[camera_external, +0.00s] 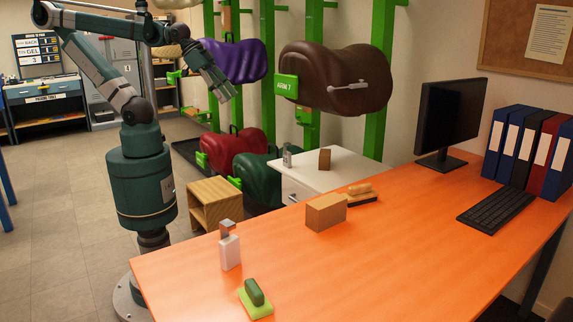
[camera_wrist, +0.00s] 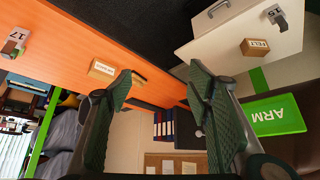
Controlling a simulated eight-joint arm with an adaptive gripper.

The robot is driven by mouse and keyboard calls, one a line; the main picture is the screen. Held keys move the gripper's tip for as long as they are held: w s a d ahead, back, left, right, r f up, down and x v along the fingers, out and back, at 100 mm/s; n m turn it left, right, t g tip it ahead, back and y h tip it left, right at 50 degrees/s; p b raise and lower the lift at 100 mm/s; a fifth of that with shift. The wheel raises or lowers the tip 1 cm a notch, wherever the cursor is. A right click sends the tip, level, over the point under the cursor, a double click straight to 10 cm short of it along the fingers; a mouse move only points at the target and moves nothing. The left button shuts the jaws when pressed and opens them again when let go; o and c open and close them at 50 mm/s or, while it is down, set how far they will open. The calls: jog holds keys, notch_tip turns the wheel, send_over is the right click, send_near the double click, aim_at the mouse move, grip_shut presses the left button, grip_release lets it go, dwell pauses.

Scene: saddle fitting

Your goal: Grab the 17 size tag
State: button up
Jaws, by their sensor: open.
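The 17 size tag (camera_wrist: 17,36) lies at the left edge of the wrist view on the orange desk, with a white number plate and a grey metal part. In the external view it appears to be the white block with a metal top (camera_external: 230,251), standing near the desk's front-left end. My gripper (camera_external: 224,91) is raised well above and behind the desk, far from the tag. In the wrist view my gripper (camera_wrist: 160,75) has its two green-black fingers spread wide, with nothing held between them.
A similar tag marked 15 (camera_wrist: 278,18) and a FELT block (camera_wrist: 256,48) sit on the white cabinet (camera_external: 304,180). A cardboard box (camera_external: 326,212), a brush (camera_external: 360,194) and a green-pad item (camera_external: 255,299) are on the desk (camera_external: 400,240). Saddles (camera_external: 340,75) hang behind.

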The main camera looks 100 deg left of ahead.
jog(key=w+d+r+m+h+p, duration=0.1)
jog(key=w+d+r+m+p, duration=0.1)
jog(key=w+d+r, duration=0.55)
jog(key=m+g+h+p, duration=0.2)
jog(key=m+g+p, duration=0.1)
jog(key=m+p, duration=0.15)
send_over(227, 223)
notch_tip(227, 223, down, 6)
jog(key=f, duration=1.4)
jog(key=f+b, duration=0.1)
jog(key=f, duration=0.6)
jog(key=shift+s+a, duration=0.25)
jog(key=shift+s, duration=0.1)
jog(key=shift+f, duration=0.35)
